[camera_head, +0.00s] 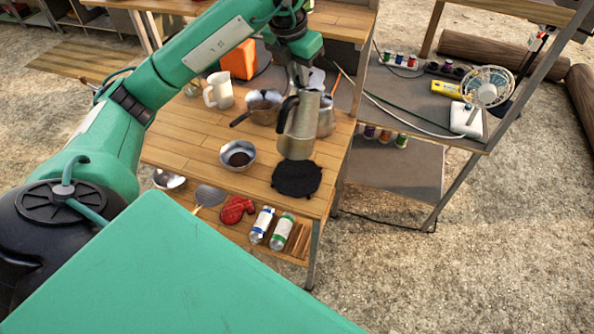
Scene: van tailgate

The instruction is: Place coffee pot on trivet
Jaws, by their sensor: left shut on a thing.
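The coffee pot (298,133) is a metal pot with a dark handle, upright over the right part of the wooden table. The black round trivet (297,179) lies flat near the table's front right edge. The pot's base shows just above the trivet's far edge in the picture; I cannot tell whether they touch. My left gripper (298,82) comes down from above and is shut on the coffee pot near its top and handle. The fingertips are partly hidden. My right gripper is not in view.
A metal bowl (238,155) with dark contents sits left of the trivet. A pan (263,108), a white pitcher (219,91) and an orange box (238,60) stand behind. Bottles (282,231) and a red mitt (237,210) lie on the lower shelf. A fan (488,87) stands on the right shelf.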

